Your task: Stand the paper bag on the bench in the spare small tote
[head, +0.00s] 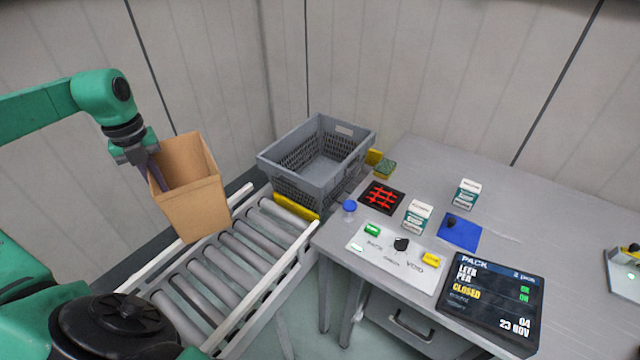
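The brown paper bag (196,207) is upright with a slight tilt, its open top facing up, at the left of the head view. My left gripper (153,174) is shut on the bag's left rim, one finger showing inside the opening. The bag hangs over the left side of the roller conveyor; I cannot tell whether its base touches anything. A grey small tote (345,128) with mesh sides stands at the conveyor's far end, to the right of the bag. It looks empty. My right gripper is out of view.
The roller conveyor (232,262) has pale side rails and a yellow end stop (296,207). The grey bench (540,215) at right holds small cartons (417,216), a red-and-black item (382,197), a blue-capped container (349,208), a label sheet and a display (490,300).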

